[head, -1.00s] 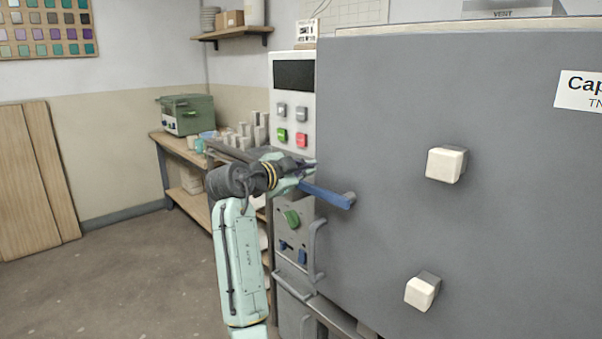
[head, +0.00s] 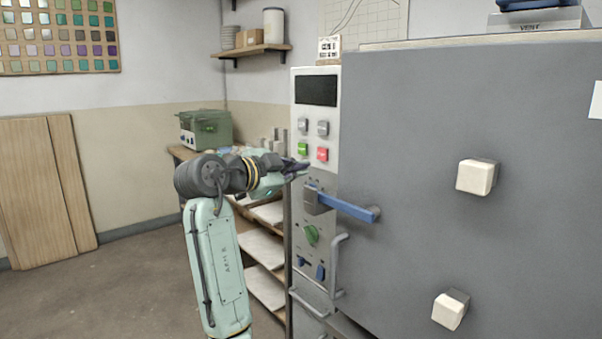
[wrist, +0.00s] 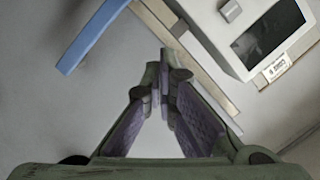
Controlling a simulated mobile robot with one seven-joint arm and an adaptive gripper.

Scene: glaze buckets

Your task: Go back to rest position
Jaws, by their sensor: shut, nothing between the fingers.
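My gripper (head: 296,168) is in front of the kiln's control panel (head: 315,120), above and left of the blue door handle (head: 345,206). In the wrist view my gripper's fingers (wrist: 163,82) meet at the tips with nothing between them. The blue handle (wrist: 90,36) shows at the upper left of the wrist view, apart from the fingers. The large grey kiln door (head: 415,140) looks closed. My gripper hides part of the shelving behind it.
A wooden bench (head: 180,152) with a green box-shaped device (head: 207,130) stands behind my arm. Shelves with white slabs (head: 262,248) lie below. Wooden boards (head: 45,190) lean on the left wall. The floor (head: 110,285) at left is clear.

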